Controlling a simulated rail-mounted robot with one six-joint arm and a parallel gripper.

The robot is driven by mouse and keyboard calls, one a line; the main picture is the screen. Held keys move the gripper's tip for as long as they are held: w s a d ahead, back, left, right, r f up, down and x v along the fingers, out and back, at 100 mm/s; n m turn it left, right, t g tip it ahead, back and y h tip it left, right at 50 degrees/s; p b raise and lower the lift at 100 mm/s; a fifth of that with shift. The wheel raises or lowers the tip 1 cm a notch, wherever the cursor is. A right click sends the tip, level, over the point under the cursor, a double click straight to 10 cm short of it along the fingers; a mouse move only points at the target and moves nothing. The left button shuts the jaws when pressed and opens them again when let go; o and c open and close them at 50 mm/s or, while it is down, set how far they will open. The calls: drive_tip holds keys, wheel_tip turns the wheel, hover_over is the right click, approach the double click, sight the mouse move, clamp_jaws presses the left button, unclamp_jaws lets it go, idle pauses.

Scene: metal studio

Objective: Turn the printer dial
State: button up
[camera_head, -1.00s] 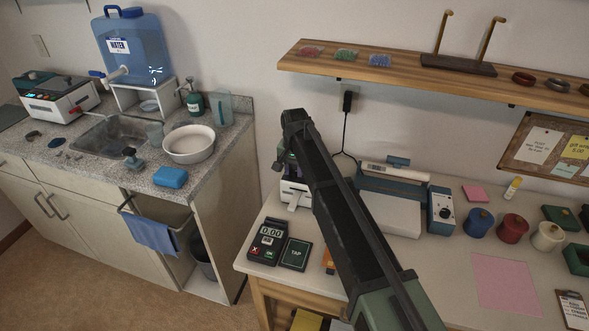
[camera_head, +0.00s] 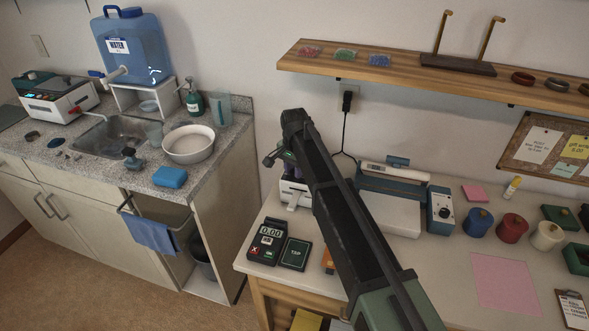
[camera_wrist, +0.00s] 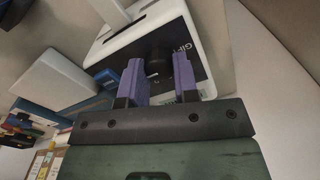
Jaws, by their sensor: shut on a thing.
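The printer (camera_wrist: 112,52) is a white box with a dark front panel bearing light lettering in the wrist view. Its round black dial (camera_wrist: 156,64) sits on that panel. My gripper (camera_wrist: 159,74) has its two purple fingers on either side of the dial and is shut on it. In the head view the printer (camera_head: 293,194) stands at the left back of the desk, mostly hidden behind my arm. The dial and fingertips cannot be made out there.
A card reader (camera_head: 266,242) and a dark TAP pad (camera_head: 295,254) lie in front of the printer. A white and blue machine (camera_head: 390,205) stands right of my arm, with a blue control box (camera_head: 441,211) beside it. A wooden shelf (camera_head: 430,80) hangs above.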

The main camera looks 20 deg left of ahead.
drive_tip(key=o, duration=0.9)
wheel_tip(320, 180, up, 11)
drive_tip(key=p, duration=1)
drive_tip(key=shift+f+p, duration=0.1)
drive_tip(key=shift+p, duration=0.3)
